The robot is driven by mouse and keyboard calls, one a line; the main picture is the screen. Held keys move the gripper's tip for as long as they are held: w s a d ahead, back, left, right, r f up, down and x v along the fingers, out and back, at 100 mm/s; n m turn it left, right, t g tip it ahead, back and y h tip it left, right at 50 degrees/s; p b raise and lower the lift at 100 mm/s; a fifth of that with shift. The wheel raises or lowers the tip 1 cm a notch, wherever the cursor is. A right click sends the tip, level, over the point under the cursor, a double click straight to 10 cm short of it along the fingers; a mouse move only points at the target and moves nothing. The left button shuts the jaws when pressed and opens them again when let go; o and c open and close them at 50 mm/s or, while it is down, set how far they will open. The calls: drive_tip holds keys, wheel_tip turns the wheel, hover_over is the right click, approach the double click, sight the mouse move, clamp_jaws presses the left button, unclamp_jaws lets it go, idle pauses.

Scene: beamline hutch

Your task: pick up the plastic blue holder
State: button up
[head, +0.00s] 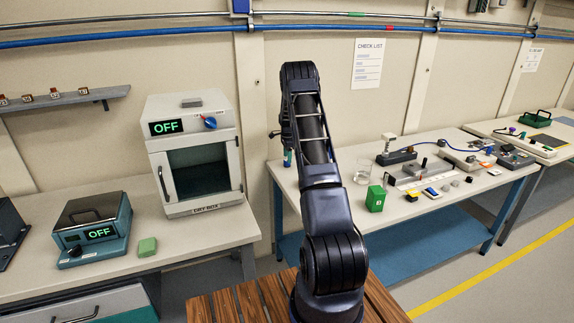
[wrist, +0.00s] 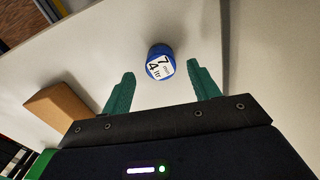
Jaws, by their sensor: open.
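The blue holder (wrist: 158,49) is a small round blue piece with a white label bearing black figures. In the wrist view it rests on a pale surface at top centre. My gripper (wrist: 161,74) has its two green fingers spread apart, with nothing held between them. The holder is just beyond the fingertips and roughly centred between them. In the head view my arm hides most of the area around the gripper, and I cannot make out the holder there.
A tan block (wrist: 60,106) lies left of my gripper in the wrist view. In the head view, a green box (head: 375,199), a glass beaker (head: 362,172) and several small parts stand on the right bench. The dry box (head: 195,152) is on the left bench.

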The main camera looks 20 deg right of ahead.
wheel_tip(320, 180, down, 3)
drive_tip(key=shift+w+f, duration=0.1)
drive_tip(key=shift+f, duration=0.05)
drive_tip(key=c, duration=1.1)
